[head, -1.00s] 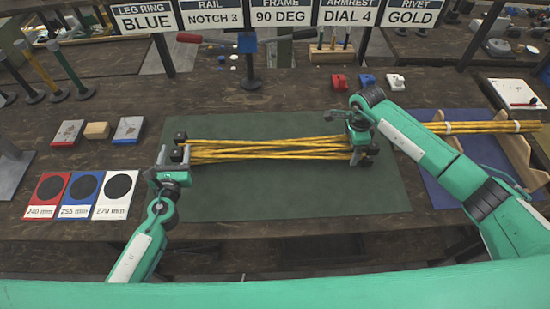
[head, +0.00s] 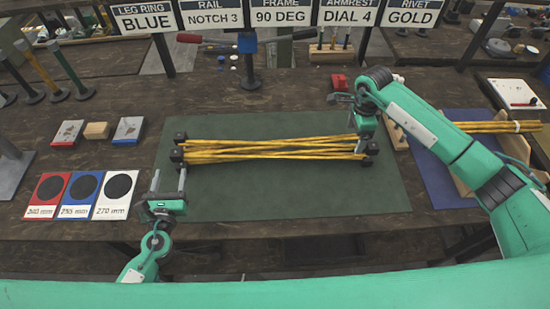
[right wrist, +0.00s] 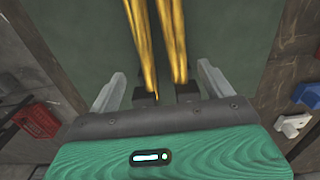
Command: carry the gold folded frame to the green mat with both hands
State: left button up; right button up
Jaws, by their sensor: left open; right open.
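The gold folded frame (head: 270,149), a bundle of gold rods with black end pieces, lies across the green mat (head: 290,200) in the head view. My left gripper (head: 168,180) is open and empty, just below and apart from the frame's left end. My right gripper (head: 358,115) is open above the frame's right end. In the right wrist view, two gold rods of the frame (right wrist: 176,40) and their black ends lie between the spread fingers of the right gripper (right wrist: 160,88), without visible contact.
More gold rods (head: 495,127) rest on a wooden cradle over a blue mat (head: 435,188) at the right, partly behind my right arm. Three cards with black discs (head: 83,195) lie left of the green mat. A red block (head: 339,82) sits behind it.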

notch_tip(320, 180, up, 6)
jog(key=shift+f, duration=0.1)
dwell(0.5)
